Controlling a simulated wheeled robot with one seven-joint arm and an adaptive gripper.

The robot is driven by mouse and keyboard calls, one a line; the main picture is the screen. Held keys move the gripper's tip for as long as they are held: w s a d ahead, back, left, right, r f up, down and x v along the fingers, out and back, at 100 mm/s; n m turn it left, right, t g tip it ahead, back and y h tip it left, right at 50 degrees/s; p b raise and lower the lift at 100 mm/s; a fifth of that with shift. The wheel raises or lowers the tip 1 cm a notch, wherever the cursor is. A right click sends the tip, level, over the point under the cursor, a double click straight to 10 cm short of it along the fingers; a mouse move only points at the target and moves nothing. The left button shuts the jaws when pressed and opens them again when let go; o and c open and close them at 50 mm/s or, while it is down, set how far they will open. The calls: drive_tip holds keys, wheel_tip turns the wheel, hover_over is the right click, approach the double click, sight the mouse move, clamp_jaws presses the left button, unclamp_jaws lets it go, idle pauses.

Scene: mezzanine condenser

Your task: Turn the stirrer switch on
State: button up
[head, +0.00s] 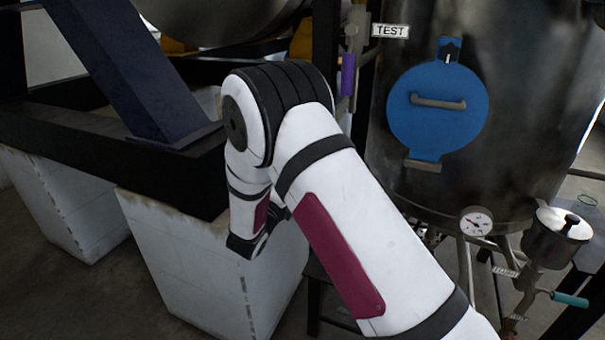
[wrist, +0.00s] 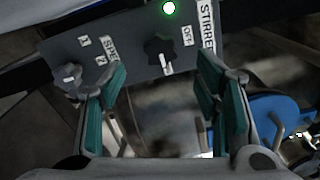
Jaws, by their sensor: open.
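In the wrist view, a grey control panel (wrist: 120,45) carries a dark stirrer knob (wrist: 158,50) with a pale pointer that points down in the picture. An OFF label (wrist: 187,37) is right of the knob, and a STIRRER label (wrist: 207,25) runs along the panel's right edge. A lit green lamp (wrist: 169,8) is above the knob. My gripper (wrist: 165,85) is open and empty, its two teal-padded fingers wide apart. The knob lies between and beyond the fingertips, apparently untouched. In the head view my arm hides the panel, and the fingers cannot be made out.
A second knob (wrist: 69,75) with a speed label (wrist: 110,48) is at the panel's left, near the left finger. In the head view, a large metal vessel (head: 540,100) with a blue round hatch (head: 437,125) and a gauge (head: 475,222) stands right of my arm. White blocks (head: 215,275) stand left.

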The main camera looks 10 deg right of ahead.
drive_tip(key=shift+v, duration=2.1)
